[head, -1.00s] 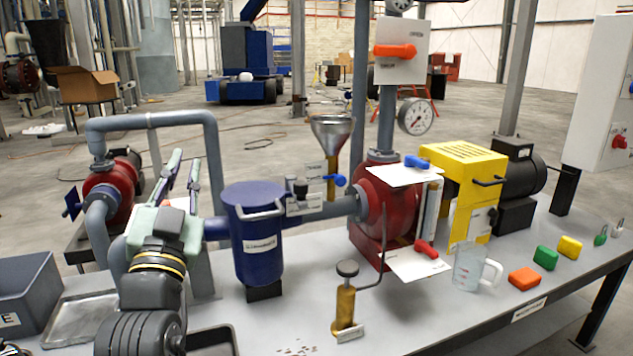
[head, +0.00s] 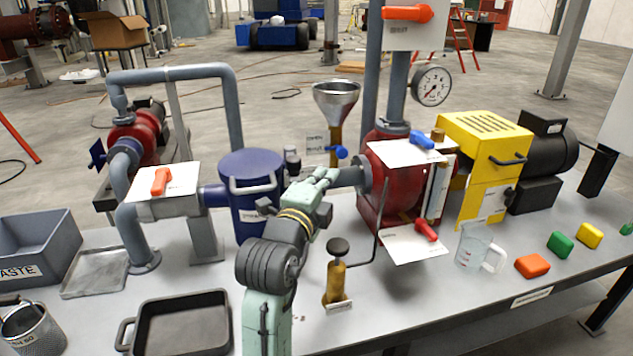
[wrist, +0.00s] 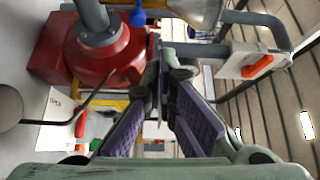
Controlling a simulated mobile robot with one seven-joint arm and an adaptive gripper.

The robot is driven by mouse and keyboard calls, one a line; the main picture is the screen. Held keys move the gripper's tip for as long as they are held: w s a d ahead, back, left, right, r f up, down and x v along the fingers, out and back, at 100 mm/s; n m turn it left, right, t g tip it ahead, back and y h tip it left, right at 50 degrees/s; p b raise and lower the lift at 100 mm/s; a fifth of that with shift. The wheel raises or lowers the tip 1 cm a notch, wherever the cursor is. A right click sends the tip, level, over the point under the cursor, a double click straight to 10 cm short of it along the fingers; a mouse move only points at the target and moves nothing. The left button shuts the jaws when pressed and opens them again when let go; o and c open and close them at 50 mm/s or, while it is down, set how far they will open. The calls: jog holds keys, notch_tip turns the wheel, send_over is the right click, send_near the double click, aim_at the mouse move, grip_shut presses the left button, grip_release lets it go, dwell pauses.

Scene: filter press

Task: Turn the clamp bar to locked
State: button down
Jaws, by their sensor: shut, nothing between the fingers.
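Several levers and bars show, and I cannot tell for sure which one is the clamp bar. A pale upright bar (head: 436,192) stands at the right side of the red press body (head: 385,195). A red lever (head: 426,229) on a white card is below it, and a blue lever (head: 421,139) on a card above it. My gripper (head: 331,174) is between the blue vessel and the red body in the head view; its tips are hard to make out. In the wrist view my gripper (wrist: 164,75) is shut and empty, with the red body (wrist: 92,55) to the left.
The blue vessel (head: 238,164) with a metal handle is beside my arm. A brass post (head: 335,280) with a dark knob and a thin bent rod stands in front. A measuring jug (head: 473,248) is at the right, a black tray (head: 180,318) at the front left.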

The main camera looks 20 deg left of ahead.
aim_at(292, 160)
jog(key=shift+w+a+p, duration=0.35)
jog(key=shift+a, duration=0.25)
jog(key=shift+w+a+p, duration=0.3)
jog(key=shift+a+p, duration=0.05)
jog(key=shift+a, duration=0.3)
jog(key=shift+w+a+p, duration=0.35)
jog(key=shift+a, duration=0.25)
jog(key=shift+s+a+f+b, duration=0.1)
jog(key=shift+a+b, duration=0.05)
jog(key=shift+b, duration=0.15)
jog(key=shift+s+a+m+h+b, duration=0.2)
jog(key=shift+m+h+b, duration=0.1)
jog(key=shift+b, duration=0.1)
